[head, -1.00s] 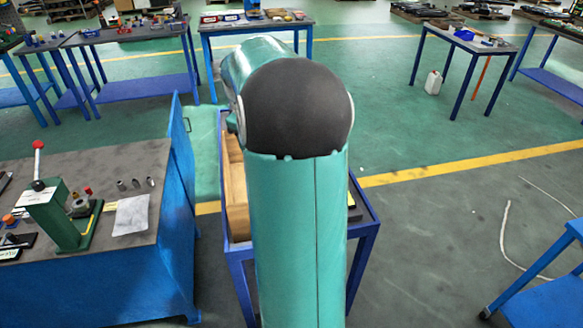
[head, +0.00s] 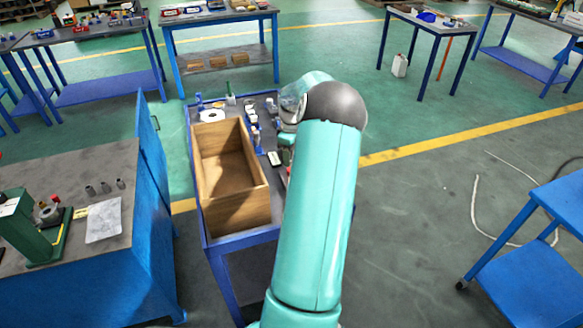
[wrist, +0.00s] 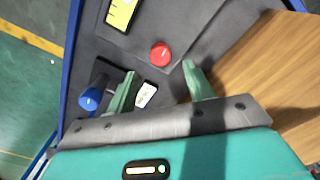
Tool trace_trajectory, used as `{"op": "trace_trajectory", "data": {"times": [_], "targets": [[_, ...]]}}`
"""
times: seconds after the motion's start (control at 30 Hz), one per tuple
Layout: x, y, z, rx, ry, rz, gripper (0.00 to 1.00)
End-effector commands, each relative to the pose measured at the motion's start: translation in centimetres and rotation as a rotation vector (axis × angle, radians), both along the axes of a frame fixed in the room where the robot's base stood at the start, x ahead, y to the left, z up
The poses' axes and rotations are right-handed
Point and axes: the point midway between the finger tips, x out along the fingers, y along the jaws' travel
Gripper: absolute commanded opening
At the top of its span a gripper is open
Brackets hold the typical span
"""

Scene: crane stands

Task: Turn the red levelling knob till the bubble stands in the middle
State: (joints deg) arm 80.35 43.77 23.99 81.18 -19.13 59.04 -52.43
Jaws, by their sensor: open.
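The red knob (wrist: 160,54) is round and sits on a dark grey surface in the wrist view. My gripper (wrist: 159,69) is open and empty, its two green fingers spread on the near side of the knob, apart from it. A yellow block (wrist: 122,13), perhaps the level, lies up and left of the knob, cut by the picture's top edge. I cannot make out where a bubble stands in it. In the head view my arm hides the knob and most of the gripper.
A blue knob (wrist: 90,98) stands left of my fingers, and a small white label (wrist: 146,95) lies between them. A wooden box (head: 232,162) fills the left of the blue bench (head: 219,240), close to my right finger in the wrist view. Another table (head: 118,158) stands left.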

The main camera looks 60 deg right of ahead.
Motion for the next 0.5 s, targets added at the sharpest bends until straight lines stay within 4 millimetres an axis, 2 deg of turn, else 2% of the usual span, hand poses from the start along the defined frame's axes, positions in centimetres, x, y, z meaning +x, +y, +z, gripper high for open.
{"op": "trace_trajectory", "data": {"times": [0.03,0.2,0.33,0.5], "targets": [[0.0,0.1,-1.1,0.003,0.001,0.0,0.52],[0.0,0.1,-4.2,0.003,0.0,0.0,0.52],[0.0,0.0,-5.6,0.002,0.0,-0.001,0.52],[0.0,0.0,-6.2,-0.001,0.0,-0.001,0.52]]}}
